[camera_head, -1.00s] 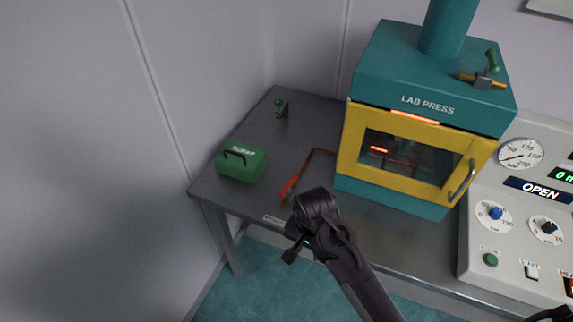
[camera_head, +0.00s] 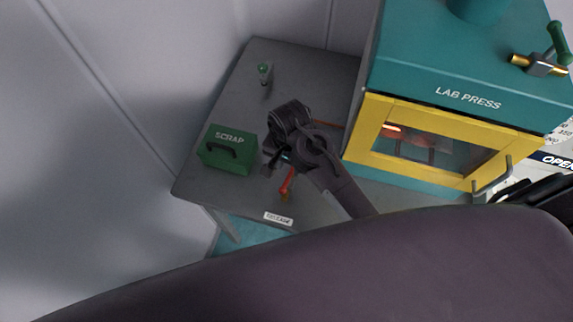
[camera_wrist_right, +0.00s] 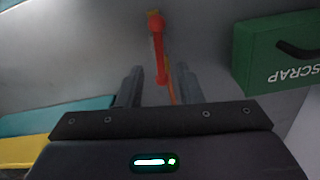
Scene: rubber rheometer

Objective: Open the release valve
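A brass valve (camera_head: 538,66) with a green handle (camera_head: 558,42) is mounted on top of the teal lab press (camera_head: 470,65), at the upper right of the head view. The handle stands up from the brass body. My right gripper (camera_head: 272,160) is over the table, left of the press and well away from the valve. In the right wrist view its two fingers (camera_wrist_right: 160,78) are apart with nothing gripped. A red-handled tool (camera_wrist_right: 158,45) lies beyond the fingertips, in line with the gap; it also shows in the head view (camera_head: 288,182). I see no left gripper.
A green scrap box (camera_head: 228,158) sits on the grey table (camera_head: 235,105), left of my right gripper. A small green-topped item (camera_head: 264,72) stands behind. The press has a yellow door (camera_head: 362,130) with a grey handle. My large arm link covers the bottom of the view.

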